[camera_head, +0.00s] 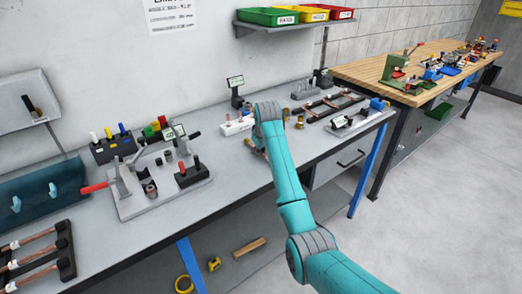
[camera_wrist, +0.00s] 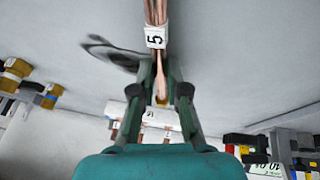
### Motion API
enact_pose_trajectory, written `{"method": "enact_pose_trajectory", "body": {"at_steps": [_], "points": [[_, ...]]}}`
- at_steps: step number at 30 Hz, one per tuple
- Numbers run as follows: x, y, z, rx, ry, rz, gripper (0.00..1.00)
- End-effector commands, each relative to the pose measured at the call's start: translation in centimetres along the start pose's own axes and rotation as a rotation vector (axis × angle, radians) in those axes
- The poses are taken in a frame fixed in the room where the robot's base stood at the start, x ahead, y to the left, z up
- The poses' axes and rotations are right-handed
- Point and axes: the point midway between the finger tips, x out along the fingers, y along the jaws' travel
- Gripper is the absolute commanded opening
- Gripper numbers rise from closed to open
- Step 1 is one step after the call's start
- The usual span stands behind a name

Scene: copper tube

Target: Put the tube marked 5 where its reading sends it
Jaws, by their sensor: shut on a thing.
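In the wrist view my gripper (camera_wrist: 160,95) is shut on a copper tube (camera_wrist: 157,15) with a white tag marked 5. The tube stretches away from the fingers towards the top edge, where it is cut off. In the head view my arm hides most of the gripper and the tube. A white block (camera_head: 238,125) with short copper pieces in it stands on the grey bench left of my wrist, with a small dark display (camera_head: 236,82) behind it. Green (camera_head: 268,17), yellow (camera_head: 303,14) and red (camera_head: 335,13) labelled bins stand on the wall shelf.
A grey fixture with a red handle (camera_head: 95,187) stands on the bench at left. A rack of copper tubes (camera_head: 38,250) lies at the front left. A wall sheet (camera_head: 172,15) is too small to read.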

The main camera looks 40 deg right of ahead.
Motion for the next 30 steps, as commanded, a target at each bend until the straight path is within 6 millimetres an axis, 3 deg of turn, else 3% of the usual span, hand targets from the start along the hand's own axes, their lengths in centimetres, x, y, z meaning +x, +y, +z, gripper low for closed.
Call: {"method": "enact_pose_trajectory", "body": {"at_steps": [5,6,7,19,23,30], "points": [[0.2,-0.1,0.1,0.0,0.0,0.0,0.0],[0.2,-0.1,0.1,0.0,0.0,0.0,0.18],[0.2,-0.1,0.1,0.0,0.0,0.0,0.24],[-0.1,0.0,0.0,0.0,-0.001,-0.001,0.24],[-1.5,0.0,-0.1,0.0,0.002,0.001,0.24],[-6.3,0.0,-0.1,0.0,0.003,0.001,0.24]]}}
